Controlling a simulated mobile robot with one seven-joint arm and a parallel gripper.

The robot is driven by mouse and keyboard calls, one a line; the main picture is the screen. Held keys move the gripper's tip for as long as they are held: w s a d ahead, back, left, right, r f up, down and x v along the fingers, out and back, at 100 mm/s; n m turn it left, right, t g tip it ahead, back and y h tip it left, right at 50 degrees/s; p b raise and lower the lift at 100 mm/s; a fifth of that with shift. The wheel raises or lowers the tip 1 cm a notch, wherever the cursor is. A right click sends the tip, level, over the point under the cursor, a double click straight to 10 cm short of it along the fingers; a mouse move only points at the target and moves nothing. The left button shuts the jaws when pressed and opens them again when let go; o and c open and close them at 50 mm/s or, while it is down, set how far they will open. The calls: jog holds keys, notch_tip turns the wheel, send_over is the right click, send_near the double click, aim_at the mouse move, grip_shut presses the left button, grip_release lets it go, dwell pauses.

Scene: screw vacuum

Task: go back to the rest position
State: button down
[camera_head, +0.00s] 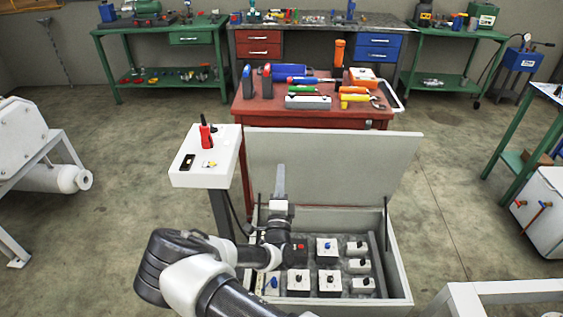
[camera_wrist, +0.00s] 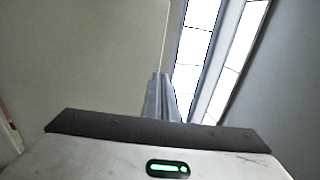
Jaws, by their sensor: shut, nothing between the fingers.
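My gripper (camera_head: 280,180) points upward in front of the open white lid (camera_head: 335,165) of a box in the head view. Its narrow fingers are together with nothing between them. In the wrist view the fingers (camera_wrist: 158,92) stand up as one grey piece against the wall and bright ceiling lights. My arm reaches over the left part of the open box, hiding some of what lies there.
The box (camera_head: 402,285) holds several grey switch units, some with blue or black knobs. A white stand (camera_head: 225,158) with a red device is left of the lid. A red cart (camera_head: 310,115) with tools stands behind. Open floor (camera_head: 460,190) lies to the right.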

jog(key=s+d+r+m+g+h, duration=0.3)
jog(key=d+r+m+g+h, duration=0.3)
jog(key=d+m, duration=0.45)
jog(key=s+d+r+m+g+h, duration=0.3)
jog(key=d+r+m+h, duration=0.3)
jog(key=d+m+h, duration=0.4)
jog(key=s+d+r+m+g+y, duration=0.1)
jog(key=s+d+m+g+y, duration=0.1)
jog(key=s+d+m+g, duration=0.4)
jog(key=s+d+r+m+g+y, duration=0.2)
jog(key=s+m+g, duration=0.3)
jog(key=s+m, duration=0.3)
jog(key=s+a+r+m+t+y, duration=0.2)
jog(key=s+a+r+m+y, duration=0.4)
jog(key=s+m, duration=0.3)
jog(key=s+a+r+m+t+y, duration=0.2)
jog(key=s+a+r+m+y, duration=0.35)
jog(key=m, duration=0.45)
notch_tip(320, 180, up, 15)
jog(key=p, duration=1.4)
jog(key=shift+s+a+f+y, duration=0.25)
jog(key=shift+s+y, duration=0.1)
jog(key=shift+y, duration=0.1)
